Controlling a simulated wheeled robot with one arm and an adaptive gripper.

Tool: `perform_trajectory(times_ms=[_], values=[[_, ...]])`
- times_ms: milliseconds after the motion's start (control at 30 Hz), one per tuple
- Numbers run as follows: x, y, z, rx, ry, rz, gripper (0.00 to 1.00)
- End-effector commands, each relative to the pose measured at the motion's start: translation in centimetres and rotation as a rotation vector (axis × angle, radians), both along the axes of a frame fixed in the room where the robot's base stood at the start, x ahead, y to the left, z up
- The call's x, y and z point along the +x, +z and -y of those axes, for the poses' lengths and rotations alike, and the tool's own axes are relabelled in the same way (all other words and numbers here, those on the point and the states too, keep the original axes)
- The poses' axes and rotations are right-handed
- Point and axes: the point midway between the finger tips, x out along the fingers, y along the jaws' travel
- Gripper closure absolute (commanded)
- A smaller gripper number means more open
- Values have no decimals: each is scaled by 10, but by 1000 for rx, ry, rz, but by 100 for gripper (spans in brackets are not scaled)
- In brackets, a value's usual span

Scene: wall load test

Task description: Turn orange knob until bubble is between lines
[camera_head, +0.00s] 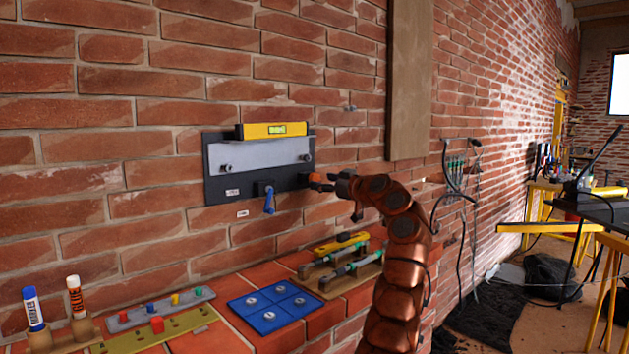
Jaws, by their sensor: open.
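A yellow spirit level (275,129) with a small green vial sits on top of a grey plate (262,155), mounted on a dark panel (214,185) on the brick wall. The bubble's place between the lines is too small to tell. A blue lever (269,200) hangs at the panel's bottom. My gripper (325,186) is open just right of the orange knob, its fingers pointing left toward it. I cannot tell whether the fingers touch the knob.
Below, a brick ledge (222,338) carries a blue tile board (273,304), a board with clamps (340,270), a strip with coloured pegs (160,309) and glue sticks (33,308). A wooden post (408,80) stands on the wall at right.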

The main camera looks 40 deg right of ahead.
Motion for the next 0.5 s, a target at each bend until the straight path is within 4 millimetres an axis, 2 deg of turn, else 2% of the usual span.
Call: perform_trajectory(times_ms=[100, 300, 500], values=[[16, 1, 0, 3, 0, 0, 36], [32, -1, 0, 5, 3, -3, 36], [39, -2, 0, 3, 1, -2, 36]])
